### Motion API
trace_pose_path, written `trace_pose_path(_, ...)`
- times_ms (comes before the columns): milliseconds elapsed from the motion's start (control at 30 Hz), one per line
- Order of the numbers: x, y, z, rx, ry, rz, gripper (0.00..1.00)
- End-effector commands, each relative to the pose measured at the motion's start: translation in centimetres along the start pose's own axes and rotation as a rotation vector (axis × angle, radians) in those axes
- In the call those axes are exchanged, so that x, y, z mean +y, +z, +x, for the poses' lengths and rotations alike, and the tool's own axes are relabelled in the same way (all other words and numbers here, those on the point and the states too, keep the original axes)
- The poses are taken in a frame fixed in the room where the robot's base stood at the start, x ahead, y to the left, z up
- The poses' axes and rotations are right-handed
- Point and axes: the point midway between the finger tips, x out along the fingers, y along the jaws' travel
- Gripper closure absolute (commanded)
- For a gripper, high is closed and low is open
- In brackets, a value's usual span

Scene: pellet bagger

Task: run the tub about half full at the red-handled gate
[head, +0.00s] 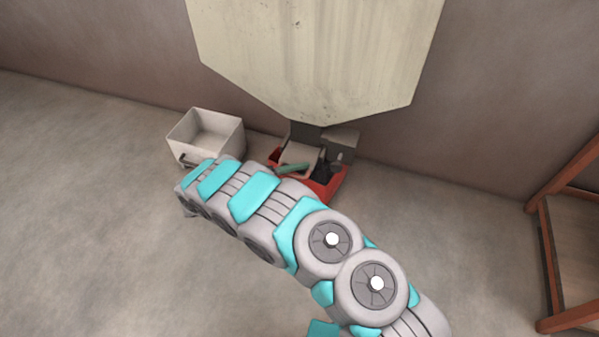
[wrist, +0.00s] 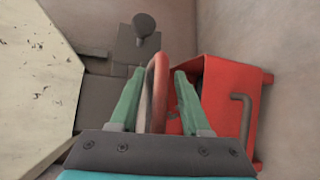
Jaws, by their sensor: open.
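A red handle (wrist: 159,85), shaped like an upright loop, stands between the two green fingers of my gripper (wrist: 158,75) in the wrist view. The fingers are apart, with the handle between them; whether either touches it I cannot tell. In the head view a green finger of my gripper (head: 292,168) shows below the hopper (head: 320,60); my arm hides much there. A red open tub (head: 329,187) sits below the hopper; it also shows right of the fingers in the wrist view (wrist: 256,80), with a grey bar handle. Its contents are not clear.
A white open bin (head: 207,133) stands on the floor at left, against the wall, and looks empty. A dark round knob (wrist: 144,24) is beyond the fingers. A reddish-brown frame (head: 550,265) stands at far right. The floor at left is clear.

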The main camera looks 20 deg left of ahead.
Motion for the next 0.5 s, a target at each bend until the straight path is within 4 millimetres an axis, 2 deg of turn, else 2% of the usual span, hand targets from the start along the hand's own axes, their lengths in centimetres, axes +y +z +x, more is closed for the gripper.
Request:
trace_pose_path(133,0.01,0.0,-0.01,0.0,0.0,0.0,0.53)
trace_pose_path(500,-0.06,0.03,-0.01,-0.001,-0.001,-0.001,0.95)
